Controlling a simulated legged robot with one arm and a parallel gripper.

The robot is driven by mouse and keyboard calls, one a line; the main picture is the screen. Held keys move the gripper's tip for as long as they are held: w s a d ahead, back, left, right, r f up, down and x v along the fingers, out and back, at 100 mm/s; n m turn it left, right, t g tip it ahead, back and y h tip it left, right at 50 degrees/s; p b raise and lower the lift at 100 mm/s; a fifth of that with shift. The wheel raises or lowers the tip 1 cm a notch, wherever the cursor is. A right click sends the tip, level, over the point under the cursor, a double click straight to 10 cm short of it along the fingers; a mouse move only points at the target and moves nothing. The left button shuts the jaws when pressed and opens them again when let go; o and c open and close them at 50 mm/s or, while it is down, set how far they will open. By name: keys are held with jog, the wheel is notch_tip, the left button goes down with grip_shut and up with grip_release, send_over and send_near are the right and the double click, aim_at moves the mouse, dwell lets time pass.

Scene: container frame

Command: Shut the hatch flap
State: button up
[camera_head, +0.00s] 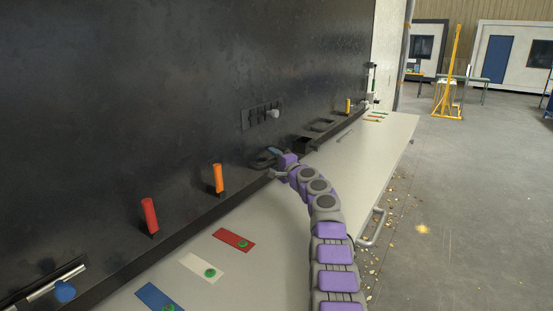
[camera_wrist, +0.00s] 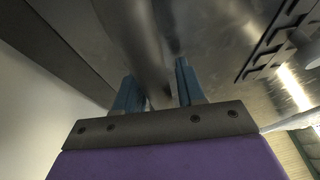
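My gripper (camera_head: 276,154) is low against the black wall, beside a dark loop-shaped handle (camera_head: 262,161). In the wrist view my gripper (camera_wrist: 156,88) has its two blue fingers apart. A rounded dark grey bar (camera_wrist: 138,35) runs down between and beyond them; I cannot tell whether they touch it. I cannot single out the hatch flap for certain. A long pale panel (camera_head: 300,200) lies flat, sticking out from the foot of the wall, with a grey handle (camera_head: 373,228) at its outer edge.
Orange (camera_head: 218,178) and red (camera_head: 150,215) upright cylinders stand along the wall's foot. Blue, white and red plates lie on the panel. A slotted plate with a pale knob (camera_head: 274,113) is on the wall above my gripper. Open concrete floor (camera_head: 480,200) lies right, with scattered debris.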

jog(key=shift+s+a+f, duration=0.15)
jog(key=shift+a+f, duration=0.2)
jog(key=shift+a, duration=0.1)
jog(key=s+b, duration=0.1)
jog(key=b, duration=0.1)
jog(key=shift+d+b, duration=0.3)
jog(key=shift+b, duration=0.1)
jog(key=shift+s+d+f+b, duration=0.15)
jog(key=shift+s+d+b, duration=0.2)
jog(key=shift+s+b, duration=0.25)
jog(key=d+r+v, duration=0.1)
jog(key=v, duration=1.4)
jog(key=shift+w, duration=0.3)
jog(key=shift+f, duration=0.15)
